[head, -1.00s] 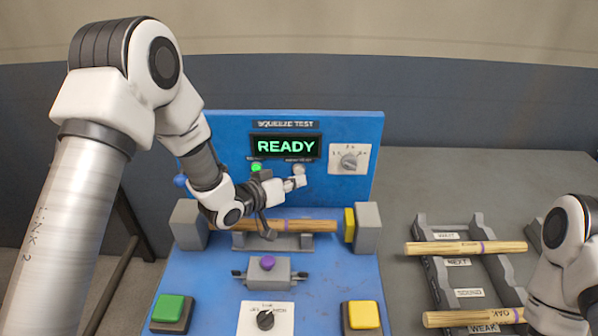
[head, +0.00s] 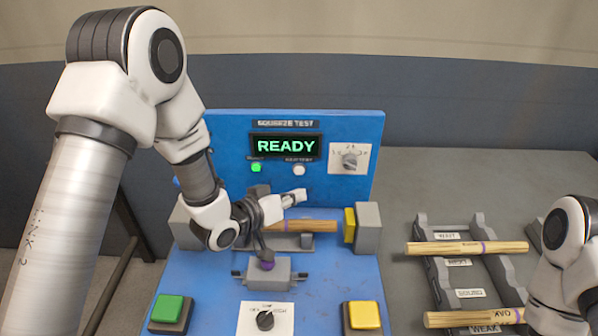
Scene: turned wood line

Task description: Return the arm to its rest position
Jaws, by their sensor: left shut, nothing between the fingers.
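My left arm comes in from the left, and its gripper (head: 280,205) is shut and empty. It is in front of the blue squeeze test machine (head: 340,200), over the left part of a wooden rod (head: 312,226) lying between the machine's grey end blocks. One of its fingers hangs down close to the purple knob (head: 267,266); whether they touch I cannot tell. Part of my right arm (head: 568,262) shows at the right edge; its gripper is out of view.
The display (head: 285,145) reads READY, with a green lamp (head: 256,168) lit below it. A green button (head: 171,309) and a yellow button (head: 363,315) are at the front. A grey rack (head: 428,272) at right holds two wooden rods.

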